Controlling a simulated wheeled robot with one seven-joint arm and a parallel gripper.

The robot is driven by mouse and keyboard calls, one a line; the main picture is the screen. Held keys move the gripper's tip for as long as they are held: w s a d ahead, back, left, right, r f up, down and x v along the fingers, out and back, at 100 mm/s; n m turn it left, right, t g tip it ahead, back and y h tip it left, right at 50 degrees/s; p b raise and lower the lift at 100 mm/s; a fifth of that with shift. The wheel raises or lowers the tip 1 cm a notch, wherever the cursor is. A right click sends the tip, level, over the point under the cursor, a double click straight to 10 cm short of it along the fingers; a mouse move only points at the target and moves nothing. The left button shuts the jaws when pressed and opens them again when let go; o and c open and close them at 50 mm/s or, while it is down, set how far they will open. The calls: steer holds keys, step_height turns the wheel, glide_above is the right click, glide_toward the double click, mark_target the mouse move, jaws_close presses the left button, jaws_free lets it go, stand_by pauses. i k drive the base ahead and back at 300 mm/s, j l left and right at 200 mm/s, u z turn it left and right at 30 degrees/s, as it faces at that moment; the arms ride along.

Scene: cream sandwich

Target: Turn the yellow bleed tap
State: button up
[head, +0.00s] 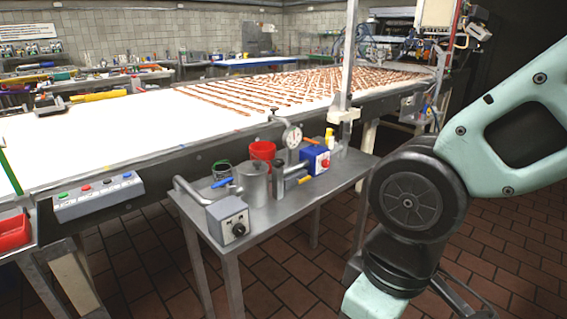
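A metal pump-like assembly stands on the small steel side table (262,222). It has a metal cylinder (255,184), a round gauge (292,137) and pipework. A small yellow piece (304,180) sits low at its right side, below the blue box; it looks like the yellow tap, but it is too small to tell which way its handle lies. A blue lever (222,183) is on the left pipe and an orange handle (312,140) is behind the gauge. My arm comes in from the right and bends down past the bottom edge. My gripper is out of view.
A grey box with a black knob (229,220) is at the table's front. A red cup (263,151) and blue box with red button (316,160) stand behind. A long white conveyor (110,125) runs behind the table. Tiled floor (280,285) in front is clear.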

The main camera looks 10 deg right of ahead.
mark_target(304, 180)
steer(key=i, duration=1.1)
steer(key=z, duration=0.05)
